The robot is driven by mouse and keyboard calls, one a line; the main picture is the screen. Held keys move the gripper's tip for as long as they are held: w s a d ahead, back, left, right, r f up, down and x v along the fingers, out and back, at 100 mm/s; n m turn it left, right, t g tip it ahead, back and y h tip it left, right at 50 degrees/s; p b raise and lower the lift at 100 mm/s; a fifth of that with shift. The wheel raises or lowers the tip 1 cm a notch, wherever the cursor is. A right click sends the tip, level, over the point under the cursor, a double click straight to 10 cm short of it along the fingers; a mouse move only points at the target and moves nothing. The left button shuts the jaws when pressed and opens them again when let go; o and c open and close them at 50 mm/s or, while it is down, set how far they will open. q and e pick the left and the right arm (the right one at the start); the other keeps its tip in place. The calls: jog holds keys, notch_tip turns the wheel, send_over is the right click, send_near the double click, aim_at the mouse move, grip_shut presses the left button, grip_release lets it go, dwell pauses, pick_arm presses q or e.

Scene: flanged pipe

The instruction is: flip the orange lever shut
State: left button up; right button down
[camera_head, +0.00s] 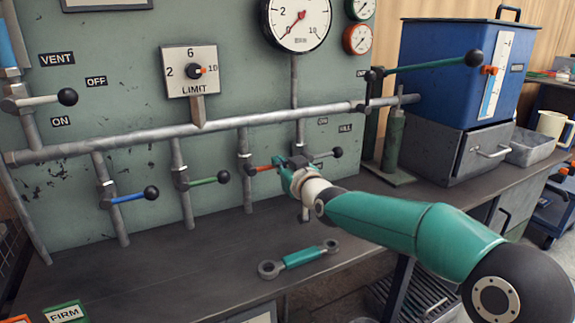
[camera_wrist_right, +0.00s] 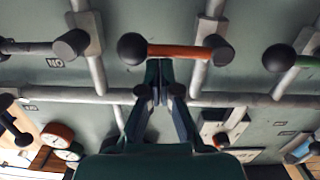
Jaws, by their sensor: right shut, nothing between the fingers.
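The orange lever (camera_head: 263,168) sticks out sideways from its valve on a vertical pipe, with its hub at the left. Its knob end is hidden behind my right gripper in the head view. In the right wrist view, which looks upside down, the orange lever (camera_wrist_right: 178,52) lies level, with a black ball knob at the left and the hub at the right. My right gripper (camera_wrist_right: 159,72) is shut and empty, with its fingertips right by the lever's knob half. I cannot tell whether they touch it. It also shows in the head view (camera_head: 286,168). My left gripper is not in view.
Blue (camera_head: 128,198) and green (camera_head: 205,181) levers sit to the left, and a grey lever (camera_head: 326,155) just right. A horizontal pipe (camera_head: 240,122) crosses above. A teal wrench (camera_head: 300,258) lies on the bench. A blue box (camera_head: 450,65) stands at the right.

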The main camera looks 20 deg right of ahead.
jog(key=s+d+r+p, duration=0.1)
jog(key=s+r, duration=0.3)
jog(key=s, duration=0.6)
jog(key=shift+s+d+p, duration=0.25)
jog(key=shift+s+p, duration=0.1)
jog(key=shift+p, duration=0.4)
jog(key=shift+r, duration=0.1)
